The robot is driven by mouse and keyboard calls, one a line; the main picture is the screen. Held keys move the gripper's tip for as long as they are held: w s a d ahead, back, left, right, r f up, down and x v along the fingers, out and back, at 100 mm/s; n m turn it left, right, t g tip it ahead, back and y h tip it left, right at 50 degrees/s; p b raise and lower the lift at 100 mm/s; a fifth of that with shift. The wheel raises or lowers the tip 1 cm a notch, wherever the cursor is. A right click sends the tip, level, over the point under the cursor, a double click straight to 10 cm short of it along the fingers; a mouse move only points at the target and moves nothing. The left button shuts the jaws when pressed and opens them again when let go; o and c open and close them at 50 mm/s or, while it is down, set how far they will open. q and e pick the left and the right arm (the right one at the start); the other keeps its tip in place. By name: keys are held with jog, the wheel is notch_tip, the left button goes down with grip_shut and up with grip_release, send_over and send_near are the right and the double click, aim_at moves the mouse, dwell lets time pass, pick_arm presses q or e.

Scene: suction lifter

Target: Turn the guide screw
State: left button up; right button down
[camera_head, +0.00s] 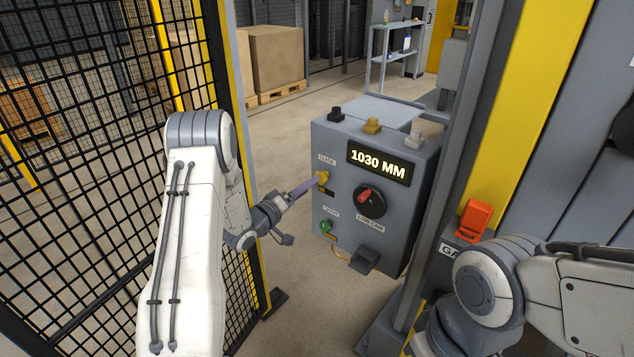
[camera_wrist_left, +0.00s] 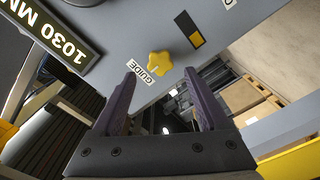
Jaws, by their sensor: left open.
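The guide screw is a yellow star-shaped knob (camera_head: 322,177) on the left part of the grey control box (camera_head: 340,235), beside the GUIDE label. In the left wrist view the yellow knob (camera_wrist_left: 160,63) is just beyond the fingertips, roughly midway between them. My left gripper (camera_head: 303,187) is open, its purple fingers pointing at the knob from the left. In the left wrist view the open fingers (camera_wrist_left: 160,88) are apart with nothing between them. My right arm shows at the lower right, but its gripper is out of view.
The box carries a 1030 MM display (camera_head: 379,163), a black dial with a red pointer (camera_head: 370,199) and a green knob (camera_head: 326,226). A mesh fence (camera_head: 90,150) stands on the left. A grey post (camera_head: 440,170) stands right of the box. Floor in front is clear.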

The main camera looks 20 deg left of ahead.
aim_at(323, 176)
pick_arm(q)
jog(key=x, duration=0.5)
grip_shut()
